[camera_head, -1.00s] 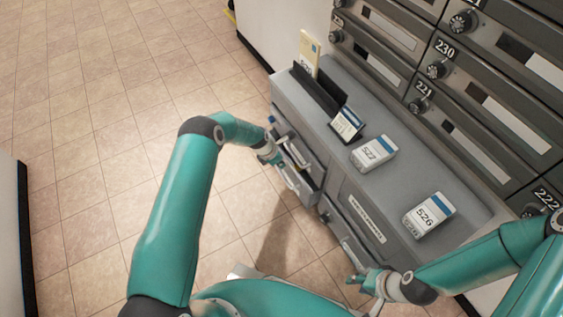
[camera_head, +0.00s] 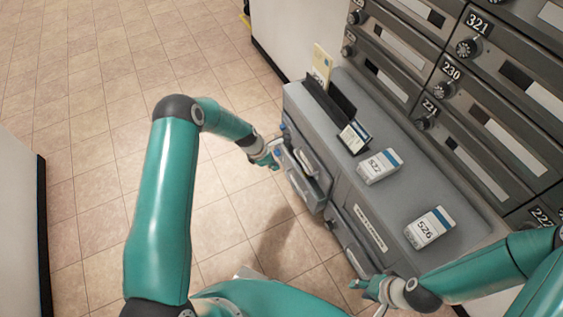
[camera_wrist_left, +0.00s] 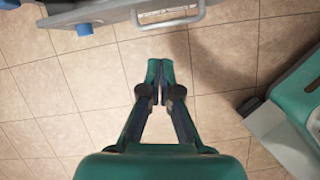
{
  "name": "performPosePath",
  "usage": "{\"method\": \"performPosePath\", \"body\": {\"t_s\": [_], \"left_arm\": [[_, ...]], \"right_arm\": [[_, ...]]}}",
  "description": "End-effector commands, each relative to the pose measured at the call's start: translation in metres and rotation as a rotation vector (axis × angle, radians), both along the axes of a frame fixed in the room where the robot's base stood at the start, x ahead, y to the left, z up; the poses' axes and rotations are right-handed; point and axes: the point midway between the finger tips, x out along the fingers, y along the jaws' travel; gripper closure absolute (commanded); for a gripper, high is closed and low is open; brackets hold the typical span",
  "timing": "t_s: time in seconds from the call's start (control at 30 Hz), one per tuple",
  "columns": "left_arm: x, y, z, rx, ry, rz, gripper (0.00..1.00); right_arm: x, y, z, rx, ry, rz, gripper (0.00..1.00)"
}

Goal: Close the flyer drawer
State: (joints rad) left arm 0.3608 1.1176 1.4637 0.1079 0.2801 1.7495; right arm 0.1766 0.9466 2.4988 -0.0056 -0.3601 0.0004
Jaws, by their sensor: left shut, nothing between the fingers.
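A grey cabinet (camera_head: 440,195) stands beside the mailbox wall. Its left-hand drawer (camera_head: 308,190), with a pale bar handle, appears to stand out a little from the cabinet front; how far is hard to tell. The handle also shows at the top of the left wrist view (camera_wrist_left: 168,18). A second drawer front with a white label (camera_head: 371,229) is to its right; I cannot read which drawer is for flyers. My left gripper (camera_head: 274,160) is shut and empty, in front of the left-hand drawer and apart from it. My right gripper (camera_head: 360,284) is low before the right-hand front; its fingers are unclear.
On the cabinet top stand a dark holder (camera_head: 328,102) with a yellow card, a small tilted sign (camera_head: 354,137), and two boxes marked 527 (camera_head: 379,166) and 526 (camera_head: 429,228). Numbered mailboxes (camera_head: 480,95) rise behind. Tiled floor (camera_head: 110,150) is free at left.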

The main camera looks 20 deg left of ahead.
Motion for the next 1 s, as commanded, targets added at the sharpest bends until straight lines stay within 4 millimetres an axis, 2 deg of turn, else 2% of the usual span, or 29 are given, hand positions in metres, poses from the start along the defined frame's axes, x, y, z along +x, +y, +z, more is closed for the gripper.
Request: {"method": "performPosePath", "body": {"t_s": [0.13,0.27,0.37,0.53,0.6,0.7,0.87,1.0], "left_arm": [[-0.004,-0.019,0.004,-0.068,-0.035,-0.132,1.0],[-0.001,-0.022,0.001,-0.168,-0.112,-0.163,1.0],[0.007,-0.012,-0.001,-0.233,-0.186,-0.12,1.0],[0.017,0.029,-0.013,-0.308,-0.265,0.076,1.0],[0.013,0.053,-0.026,-0.32,-0.265,0.168,1.0],[0.007,0.068,-0.035,-0.311,-0.261,0.19,1.0],[0.012,0.066,-0.044,-0.31,-0.259,0.194,1.0],[0.023,0.055,-0.06,-0.311,-0.259,0.193,1.0]], "right_arm": [[0.0,0.0,-0.003,0.0,0.0,0.0,0.63],[0.0,0.0,-0.016,0.0,0.0,0.0,0.63],[0.0,0.0,-0.027,0.0,0.0,0.0,0.63],[0.0,0.0,-0.048,0.0,0.0,0.0,0.63],[0.0,0.0,-0.059,0.0,0.0,0.0,0.63],[0.0,0.0,-0.063,0.0,0.0,0.0,0.63],[0.0,0.0,-0.066,0.0,0.0,0.0,0.63],[0.0,0.0,-0.075,0.0,0.0,0.0,0.63]]}}
